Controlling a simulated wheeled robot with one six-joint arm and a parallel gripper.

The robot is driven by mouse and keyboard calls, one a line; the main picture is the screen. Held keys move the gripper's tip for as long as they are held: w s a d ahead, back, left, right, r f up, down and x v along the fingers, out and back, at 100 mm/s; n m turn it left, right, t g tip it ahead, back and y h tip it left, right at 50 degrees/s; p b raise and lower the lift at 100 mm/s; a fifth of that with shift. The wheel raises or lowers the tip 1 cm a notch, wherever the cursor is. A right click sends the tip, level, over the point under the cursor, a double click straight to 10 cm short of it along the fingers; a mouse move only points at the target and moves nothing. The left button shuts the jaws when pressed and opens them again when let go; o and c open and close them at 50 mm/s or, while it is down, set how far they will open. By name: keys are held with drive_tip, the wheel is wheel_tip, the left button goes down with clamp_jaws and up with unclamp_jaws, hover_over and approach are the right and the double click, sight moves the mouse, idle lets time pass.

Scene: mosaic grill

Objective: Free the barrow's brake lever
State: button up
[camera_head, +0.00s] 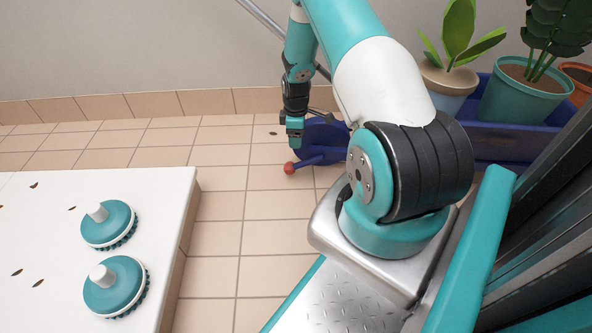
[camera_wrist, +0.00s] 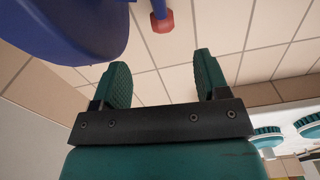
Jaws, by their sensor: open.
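The blue barrow (camera_head: 512,138) stands at the right and carries potted plants. At its left end is a rounded blue part, perhaps its wheel (camera_head: 318,133), partly hidden by my arm. A short blue brake lever (camera_head: 312,160) with a red knob (camera_head: 290,168) sticks out low beside it. My gripper (camera_head: 295,140) is just above the knob in the head view. In the wrist view my gripper (camera_wrist: 162,72) has its fingers apart with only floor between them. The red knob (camera_wrist: 163,22) is beyond the fingertips, and the blue part (camera_wrist: 75,25) is at upper left.
A white table (camera_head: 60,240) with two teal round brushes (camera_head: 108,224) (camera_head: 115,287) and scattered leaves stands at the left. Tiled floor (camera_head: 235,210) is clear between it and the barrow. A grey wall (camera_head: 120,45) is behind. A metal bar (camera_head: 262,18) slants behind my arm.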

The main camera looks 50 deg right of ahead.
sight(296, 164)
wheel_tip(296, 164, down, 14)
drive_tip(key=b, duration=0.8)
drive_tip(key=shift+f, duration=0.25)
